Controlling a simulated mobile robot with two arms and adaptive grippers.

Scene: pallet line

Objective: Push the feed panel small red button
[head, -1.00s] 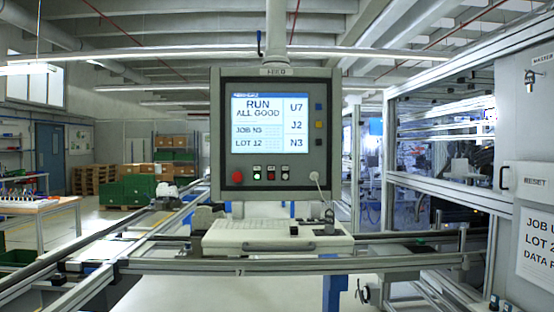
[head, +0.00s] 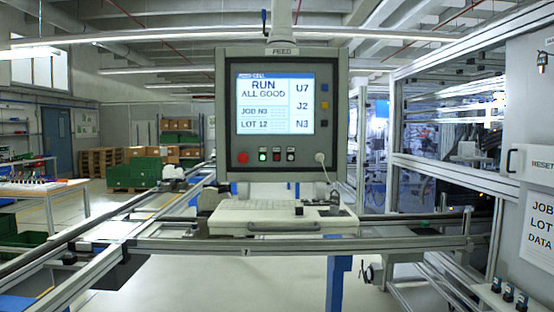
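The feed panel (head: 228,110) hangs upright from an overhead post near the middle of the head view, with a label reading FEED on top. Its lit screen (head: 274,104) reads RUN, ALL GOOD. Under the screen is a row of controls. A larger red button (head: 242,157) is at the left, then a lit green button (head: 262,155), a small dark one (head: 277,154) whose colour is hard to tell, and a small red button (head: 291,154) at the right. Neither of my grippers is in view.
A white keyboard tray (head: 262,224) stands just below the panel, behind a horizontal metal rail (head: 190,246). A framed machine enclosure (head: 455,175) is on the right, with a RESET label. A cable plugs into the panel's lower right. Green crates (head: 140,170) stand far left.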

